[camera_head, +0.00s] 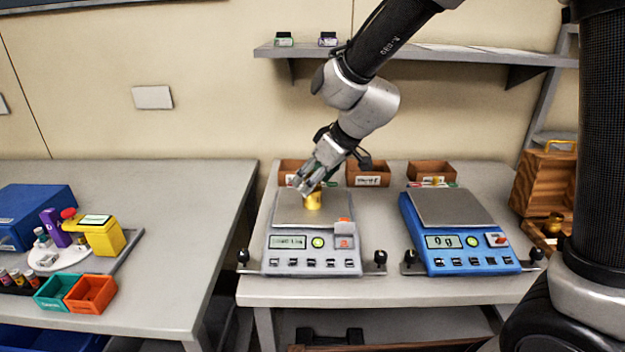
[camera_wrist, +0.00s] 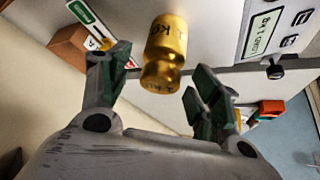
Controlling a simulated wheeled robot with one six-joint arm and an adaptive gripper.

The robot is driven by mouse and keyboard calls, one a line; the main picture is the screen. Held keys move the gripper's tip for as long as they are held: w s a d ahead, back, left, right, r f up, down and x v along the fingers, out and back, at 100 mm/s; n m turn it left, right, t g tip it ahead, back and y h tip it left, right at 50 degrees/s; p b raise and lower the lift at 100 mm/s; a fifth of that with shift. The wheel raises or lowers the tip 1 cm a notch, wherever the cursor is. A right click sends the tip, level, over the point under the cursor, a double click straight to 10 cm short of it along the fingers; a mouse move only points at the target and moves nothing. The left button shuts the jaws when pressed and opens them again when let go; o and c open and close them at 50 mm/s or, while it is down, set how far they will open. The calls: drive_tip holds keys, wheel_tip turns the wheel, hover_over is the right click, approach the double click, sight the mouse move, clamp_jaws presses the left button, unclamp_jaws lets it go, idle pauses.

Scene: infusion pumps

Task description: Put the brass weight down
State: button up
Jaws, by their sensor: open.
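In the wrist view the weight (camera_wrist: 166,45) shows "1 kg" lettering and lies between and just beyond the fingertips. My gripper (camera_head: 306,188) is above the pan at the weight's top, pointing down at a slant. In the wrist view its two fingers (camera_wrist: 160,78) are spread, with a gap visible on either side of the weight.
A blue scale (camera_head: 455,262) reading 0 g stands to the right with an empty pan. Small brown bins (camera_head: 367,174) line the back of the table. A wooden box (camera_head: 540,180) stands at the far right. A shelf (camera_head: 430,55) hangs above, behind my arm.

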drive_tip(key=v, duration=1.1)
drive_tip(key=s+d+r+m+h, duration=0.1)
drive_tip(key=s+d+r+m, duration=0.2)
drive_tip(key=d, duration=0.6)
drive_tip(key=s+d+m+h, duration=0.2)
drive_tip(key=s+d, duration=0.3)
drive_tip(key=d, duration=0.5)
drive_tip(key=s+d+m+h, duration=0.2)
drive_tip(key=s+d+m, duration=0.3)
drive_tip(key=s+d, duration=0.6)
drive_tip(key=shift+s+f, duration=0.35)
drive_tip(key=shift+s, duration=0.15)
